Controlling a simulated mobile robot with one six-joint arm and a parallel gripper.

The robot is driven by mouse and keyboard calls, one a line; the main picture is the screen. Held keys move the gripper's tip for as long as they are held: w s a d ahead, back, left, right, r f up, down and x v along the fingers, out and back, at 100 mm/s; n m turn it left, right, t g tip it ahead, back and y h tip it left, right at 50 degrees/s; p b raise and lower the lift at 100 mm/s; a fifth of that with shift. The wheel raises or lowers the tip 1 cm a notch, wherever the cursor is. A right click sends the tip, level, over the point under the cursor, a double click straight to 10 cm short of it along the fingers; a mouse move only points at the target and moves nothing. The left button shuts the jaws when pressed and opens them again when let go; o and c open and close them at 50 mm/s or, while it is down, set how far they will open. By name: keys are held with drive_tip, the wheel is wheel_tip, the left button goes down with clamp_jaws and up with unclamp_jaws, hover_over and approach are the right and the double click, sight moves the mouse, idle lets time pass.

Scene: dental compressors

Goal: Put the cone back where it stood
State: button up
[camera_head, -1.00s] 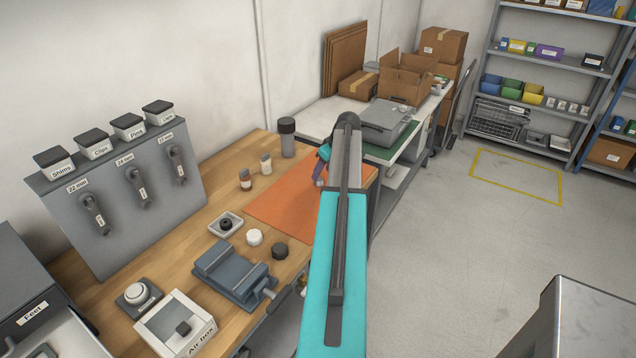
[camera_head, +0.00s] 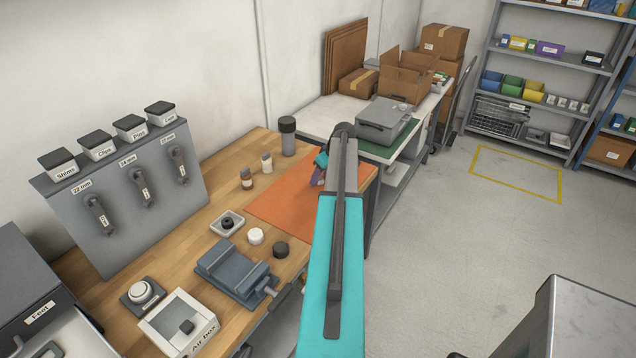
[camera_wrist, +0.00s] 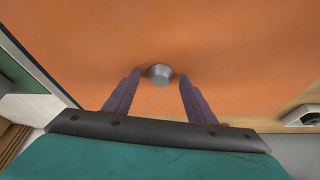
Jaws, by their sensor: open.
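A small round grey metal piece (camera_wrist: 160,74), which appears to be the cone seen from above, is on the orange mat (camera_wrist: 230,50) in the wrist view. My gripper (camera_wrist: 160,80) is open, with one purple finger on each side of the metal piece and a gap on both sides. I cannot tell how high the fingertips are above the mat. In the head view my gripper (camera_head: 318,178) is over the orange mat (camera_head: 275,205), partly hidden by my arm. The metal piece is hidden there.
Two small bottles (camera_head: 257,171) and a dark-lidded grey cylinder (camera_head: 288,138) stand left of and behind the mat. A small tray (camera_head: 227,223), a white knob (camera_head: 256,236), a black knob (camera_head: 281,250) and a vise (camera_head: 232,272) are in front.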

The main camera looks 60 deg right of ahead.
sight(321, 179)
drive_tip(key=shift+c, duration=0.2)
clamp_jaws()
drive_tip(key=shift+r, duration=0.15)
drive_tip(key=shift+r+b, duration=0.95)
drive_tip(key=shift+r, duration=0.4)
drive_tip(key=shift+s+a+r, duration=0.1)
drive_tip(key=shift+s+r, duration=0.1)
drive_tip(key=shift+r, duration=0.05)
drive_tip(key=s+a+b, duration=0.1)
drive_tip(key=s+a, duration=0.1)
drive_tip(key=s, duration=0.1)
drive_tip(key=s+a+b, duration=0.2)
drive_tip(key=s+a, duration=0.1)
drive_tip(key=s, duration=0.1)
drive_tip(key=s+a+r+b, duration=0.1)
drive_tip(key=s+a, duration=0.2)
drive_tip(key=s, duration=0.1)
drive_tip(key=shift+a+r+b, duration=0.1)
drive_tip(key=shift+a+b, duration=0.1)
drive_tip(key=shift+b, duration=0.15)
drive_tip(key=shift+s+a+r, duration=0.2)
drive_tip(key=shift+s+a, duration=0.3)
drive_tip(key=shift+s, duration=0.2)
